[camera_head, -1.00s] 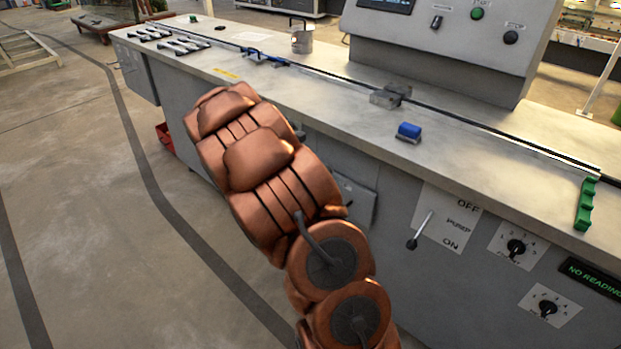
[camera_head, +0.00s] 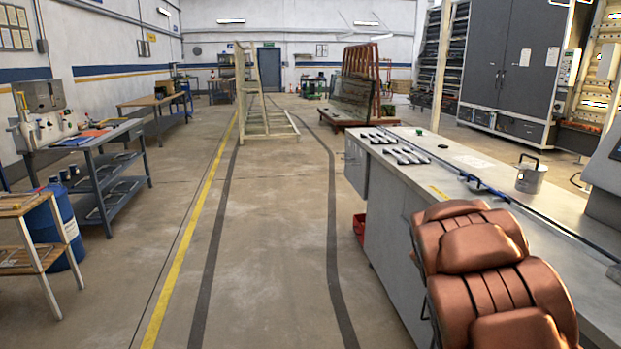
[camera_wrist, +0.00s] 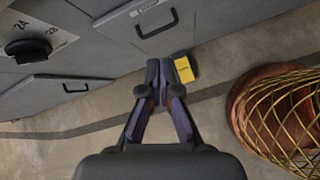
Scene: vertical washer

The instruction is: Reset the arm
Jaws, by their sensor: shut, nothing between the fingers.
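My arm (camera_head: 490,275) shows as copper-coloured padded links at the lower right of the head view, beside the long grey workbench (camera_head: 385,225). My gripper is outside the head view. In the wrist view my gripper (camera_wrist: 160,75) points towards grey drawer fronts (camera_wrist: 150,28) with dark handles. Its two dark fingers meet near the tips, and nothing shows between them. A small yellow object (camera_wrist: 184,69) lies just right of the fingertips in the picture; I cannot tell its distance.
A metal pot (camera_head: 530,176) and several dark-handled tools (camera_head: 400,150) are on the workbench. A red box (camera_head: 359,228) is beside its base. A copper-coloured round thing with yellow mesh (camera_wrist: 280,115) is at right in the wrist view. The floor aisle (camera_head: 270,240) is clear.

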